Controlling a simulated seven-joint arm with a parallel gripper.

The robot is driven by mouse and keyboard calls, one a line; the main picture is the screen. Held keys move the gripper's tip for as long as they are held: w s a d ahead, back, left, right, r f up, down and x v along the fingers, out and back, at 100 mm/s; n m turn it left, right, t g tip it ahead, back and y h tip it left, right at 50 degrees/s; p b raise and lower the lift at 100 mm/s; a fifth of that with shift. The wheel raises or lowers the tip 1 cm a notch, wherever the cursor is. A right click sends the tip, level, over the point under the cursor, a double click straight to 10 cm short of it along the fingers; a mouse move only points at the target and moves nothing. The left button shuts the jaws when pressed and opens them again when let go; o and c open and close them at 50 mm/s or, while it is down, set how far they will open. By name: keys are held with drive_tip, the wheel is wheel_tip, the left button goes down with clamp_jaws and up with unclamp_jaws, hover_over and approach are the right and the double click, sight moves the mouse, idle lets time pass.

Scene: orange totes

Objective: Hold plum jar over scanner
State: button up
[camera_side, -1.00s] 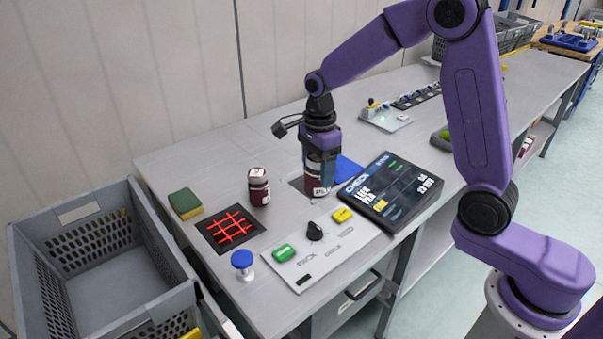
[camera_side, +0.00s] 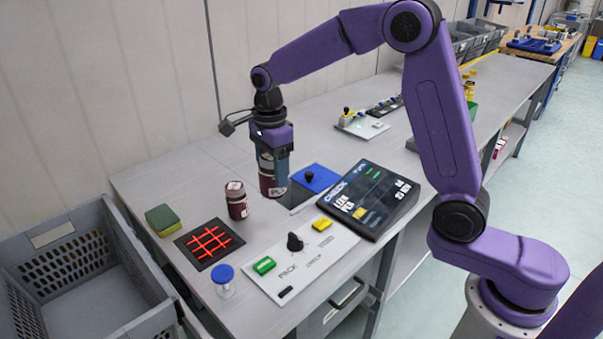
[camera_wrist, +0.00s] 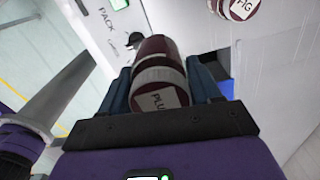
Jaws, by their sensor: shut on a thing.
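My gripper (camera_side: 273,166) is shut on the plum jar (camera_side: 267,184), a dark red jar held upright between blue fingers. In the wrist view the jar (camera_wrist: 158,58) sits between both fingers, with a pale label reading "PLU". In the side view it appears a little above the bench, right of the scanner and not over it. I take the scanner to be the dark square pad with a glowing red grid (camera_side: 209,242), on the bench at the left. The scanner cannot be made out in the wrist view.
A fig jar (camera_side: 237,204) stands between the scanner and my gripper; its label shows in the wrist view (camera_wrist: 240,8). A green-yellow sponge (camera_side: 163,220), blue-topped button (camera_side: 223,274), button panel (camera_side: 325,246) and dark display (camera_side: 372,203) are nearby. A grey crate (camera_side: 150,321) stands at left.

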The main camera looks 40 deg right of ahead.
drive_tip(key=w+a+f, duration=0.3)
drive_tip(key=w+a, duration=0.8)
drive_tip(key=a, duration=0.2)
wheel_tip(320, 180, down, 8)
drive_tip(key=shift+s+r, duration=0.15)
drive_tip(key=shift+s, duration=0.05)
drive_tip(key=shift+a+r, duration=0.1)
drive_tip(key=shift+r, duration=0.05)
idle(0.4)
wheel_tip(320, 180, up, 4)
drive_tip(key=shift+r, duration=0.15)
idle(0.4)
